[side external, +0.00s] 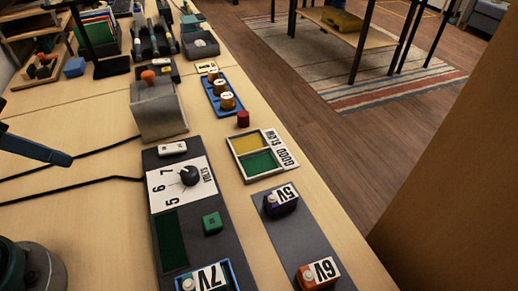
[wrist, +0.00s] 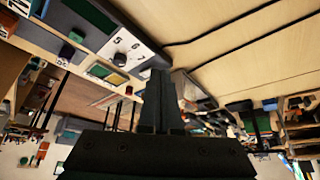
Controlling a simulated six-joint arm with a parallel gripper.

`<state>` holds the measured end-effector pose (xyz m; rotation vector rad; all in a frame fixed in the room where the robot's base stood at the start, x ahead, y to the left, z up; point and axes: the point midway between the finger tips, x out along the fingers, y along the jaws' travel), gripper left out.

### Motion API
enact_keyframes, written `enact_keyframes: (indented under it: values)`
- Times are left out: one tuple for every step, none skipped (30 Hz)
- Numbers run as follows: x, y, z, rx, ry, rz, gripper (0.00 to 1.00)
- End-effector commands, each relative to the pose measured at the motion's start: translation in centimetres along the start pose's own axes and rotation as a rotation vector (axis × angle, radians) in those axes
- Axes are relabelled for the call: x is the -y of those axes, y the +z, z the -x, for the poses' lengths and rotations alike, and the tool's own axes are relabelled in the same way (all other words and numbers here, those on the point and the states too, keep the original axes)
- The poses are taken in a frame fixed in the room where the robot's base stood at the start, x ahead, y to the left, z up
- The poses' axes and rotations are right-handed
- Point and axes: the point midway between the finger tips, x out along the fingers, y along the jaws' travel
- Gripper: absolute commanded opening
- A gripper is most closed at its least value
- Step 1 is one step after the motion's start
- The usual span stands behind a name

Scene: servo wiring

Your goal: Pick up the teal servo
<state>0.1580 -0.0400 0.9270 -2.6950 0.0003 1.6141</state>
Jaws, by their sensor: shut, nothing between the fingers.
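My gripper (wrist: 160,82) is shut and empty in the wrist view, with its dark fingers pointing up the picture. A dark blue pointed bar (side external: 36,149) at the left edge of the side view looks like its end, well apart from the parts on the table. A servo labelled 7V (side external: 207,280) sits in a blue-rimmed holder at the bottom of the side view. A purple servo labelled 5V (side external: 283,200) and an orange servo labelled 6V (side external: 318,273) stand on a grey strip.
A dark panel carries a volts dial (side external: 189,175), also in the wrist view (wrist: 120,59), and a green block (side external: 212,222). A yellow and green GOOD/SLOW tray (side external: 233,153) lies beside it. A grey box (side external: 158,108) stands behind. Black cables cross the left of the table.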

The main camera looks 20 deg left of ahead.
Motion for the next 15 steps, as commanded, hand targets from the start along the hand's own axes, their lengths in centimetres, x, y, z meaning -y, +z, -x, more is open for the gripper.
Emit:
enact_keyframes:
  values:
    - [0.00, 0.00, 0.00, 0.000, 0.000, 0.000, 0.00]
    - [0.00, 0.00, 0.00, 0.000, 0.000, 0.000, 0.00]
    - [0.00, 0.00, 0.00, 0.000, 0.000, 0.000, 0.00]
    - [0.00, 0.00, 0.00, 0.000, 0.000, 0.000, 0.00]
    - [0.00, 0.00, 0.00, 0.000, 0.000, 0.000, 0.00]
    - [0.00, 0.00, 0.00, 0.000, 0.000, 0.000, 0.00]
    - [0.00, 0.00, 0.00, 0.000, 0.000, 0.000, 0.08]
    - [0.00, 0.00, 0.00, 0.000, 0.000, 0.000, 0.19]
    - [0.00, 0.00, 0.00, 0.000, 0.000, 0.000, 0.34]
    - [0.00, 0.00, 0.00, 0.000, 0.000, 0.000, 0.46]
    - [0.00, 0.00, 0.00, 0.000, 0.000, 0.000, 0.57]
    - [0.00, 0.00, 0.00, 0.000, 0.000, 0.000, 0.73]
    - [0.00, 0.00, 0.00, 0.000, 0.000, 0.000, 0.84]
    - [0.00, 0.00, 0.00, 0.000, 0.000, 0.000, 0.96]
    - [0.00, 0.00, 0.00, 0.000, 0.000, 0.000, 1.00]
